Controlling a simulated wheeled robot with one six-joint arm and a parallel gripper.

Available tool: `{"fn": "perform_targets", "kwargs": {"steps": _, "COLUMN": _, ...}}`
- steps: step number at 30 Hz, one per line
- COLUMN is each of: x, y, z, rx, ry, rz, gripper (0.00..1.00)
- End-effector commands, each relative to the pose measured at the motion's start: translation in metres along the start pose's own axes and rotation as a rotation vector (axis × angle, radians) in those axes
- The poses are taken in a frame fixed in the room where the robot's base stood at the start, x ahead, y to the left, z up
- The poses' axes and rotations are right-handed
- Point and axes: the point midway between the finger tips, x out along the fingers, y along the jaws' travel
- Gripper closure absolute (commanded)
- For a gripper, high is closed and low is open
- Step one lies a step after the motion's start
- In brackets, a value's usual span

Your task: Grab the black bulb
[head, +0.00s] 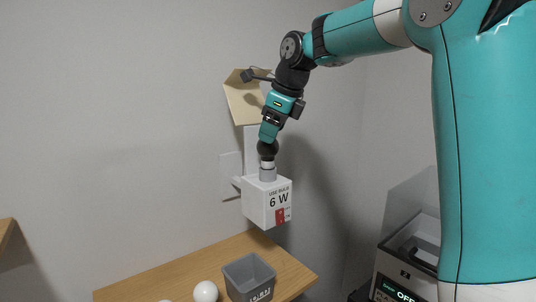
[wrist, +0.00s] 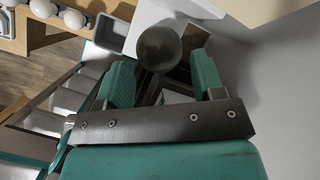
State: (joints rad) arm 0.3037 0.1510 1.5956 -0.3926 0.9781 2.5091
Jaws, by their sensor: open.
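The black bulb (head: 268,150) stands upright in a grey and white socket (head: 268,173) on top of a white wall-mounted box (head: 258,203) labelled "USE BULB 6 W". My gripper (head: 268,135) is directly above the bulb, pointing down, with its fingertips at the bulb's top. In the wrist view the dark round bulb (wrist: 158,47) shows between and just beyond the tips of my two teal fingers (wrist: 161,62). The fingers are apart, with a gap on the bulb's right side. Whether either finger touches the bulb cannot be told.
A beige shade (head: 243,100) is on the wall close behind my gripper. Below, a wooden shelf (head: 200,262) holds a grey bin (head: 250,277) and white bulbs (head: 205,292). A device with a screen (head: 405,260) stands at lower right.

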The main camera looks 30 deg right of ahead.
Motion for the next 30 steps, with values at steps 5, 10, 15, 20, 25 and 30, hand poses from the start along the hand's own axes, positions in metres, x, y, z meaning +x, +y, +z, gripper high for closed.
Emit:
{"fn": "perform_targets", "kwargs": {"steps": 5, "x": 0.016, "y": 0.002, "z": 0.0, "rx": 0.001, "ry": 0.002, "rz": 0.004, "gripper": 0.38}}
{"fn": "perform_targets", "kwargs": {"steps": 10, "x": 0.041, "y": 0.002, "z": 0.0, "rx": -0.001, "ry": 0.002, "rz": 0.003, "gripper": 0.38}}
{"fn": "perform_targets", "kwargs": {"steps": 15, "x": 0.051, "y": 0.002, "z": -0.001, "rx": -0.001, "ry": 0.001, "rz": -0.001, "gripper": 0.38}}
{"fn": "perform_targets", "kwargs": {"steps": 20, "x": 0.052, "y": 0.002, "z": -0.001, "rx": -0.001, "ry": 0.001, "rz": -0.001, "gripper": 0.38}}
{"fn": "perform_targets", "kwargs": {"steps": 25, "x": 0.051, "y": 0.002, "z": -0.001, "rx": -0.001, "ry": 0.001, "rz": -0.001, "gripper": 0.66}}
{"fn": "perform_targets", "kwargs": {"steps": 30, "x": 0.051, "y": 0.002, "z": -0.001, "rx": -0.001, "ry": 0.001, "rz": -0.001, "gripper": 0.66}}
